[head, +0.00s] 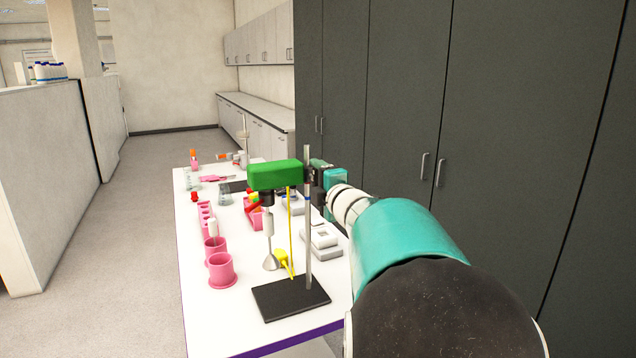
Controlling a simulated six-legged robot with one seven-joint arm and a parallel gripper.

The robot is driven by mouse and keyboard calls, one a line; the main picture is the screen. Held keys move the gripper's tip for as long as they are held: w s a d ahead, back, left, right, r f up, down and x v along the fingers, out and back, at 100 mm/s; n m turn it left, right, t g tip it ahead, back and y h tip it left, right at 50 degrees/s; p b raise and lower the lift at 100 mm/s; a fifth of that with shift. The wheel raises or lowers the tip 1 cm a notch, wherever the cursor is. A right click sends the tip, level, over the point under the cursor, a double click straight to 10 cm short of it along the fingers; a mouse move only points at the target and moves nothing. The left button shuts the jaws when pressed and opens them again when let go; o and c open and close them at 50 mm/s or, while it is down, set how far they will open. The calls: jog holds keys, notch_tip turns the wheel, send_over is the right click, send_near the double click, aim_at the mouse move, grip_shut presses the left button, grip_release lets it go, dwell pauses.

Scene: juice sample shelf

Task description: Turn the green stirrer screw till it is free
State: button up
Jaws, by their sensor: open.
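The green stirrer (274,175) is mounted high on a metal rod (308,215) that rises from a black base plate (290,297) at the near end of the table. Its shaft and a pale cone-shaped paddle (271,262) hang below it. The stirrer screw cannot be made out; it may be hidden by the rod and my arm. My gripper (317,178) is at the right of the stirrer head, close to the rod. It is open, but its fingertips are partly hidden, and I cannot tell whether they are around the screw or touching it.
Pink cups (221,270) and a pink rack (206,219) stand along the table's left side. A yellow rod (290,230) stands beside the stirrer shaft. A grey-white device (321,240) lies right of the stand. Dark cabinets (400,90) stand close on the right; floor is clear left.

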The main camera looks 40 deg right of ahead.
jog(key=v, duration=1.3)
jog(key=shift+s+a, duration=0.15)
jog(key=shift+s, duration=0.2)
jog(key=a+f+m+g, duration=0.35)
jog(key=a+m, duration=0.25)
jog(key=a, duration=0.2)
jog(key=a+f+m+g, duration=0.3)
jog(key=a+f+m, duration=0.25)
jog(key=a, duration=0.25)
jog(key=s+a+f+m+g+y, duration=0.1)
jog(key=s+a+f, duration=0.3)
jog(key=a, duration=0.4)
jog(key=s+a+f+m+g+y, duration=0.2)
jog(key=s+a+f+g+y, duration=0.2)
jog(key=s+a, duration=0.3)
jog(key=shift+a, duration=0.55)
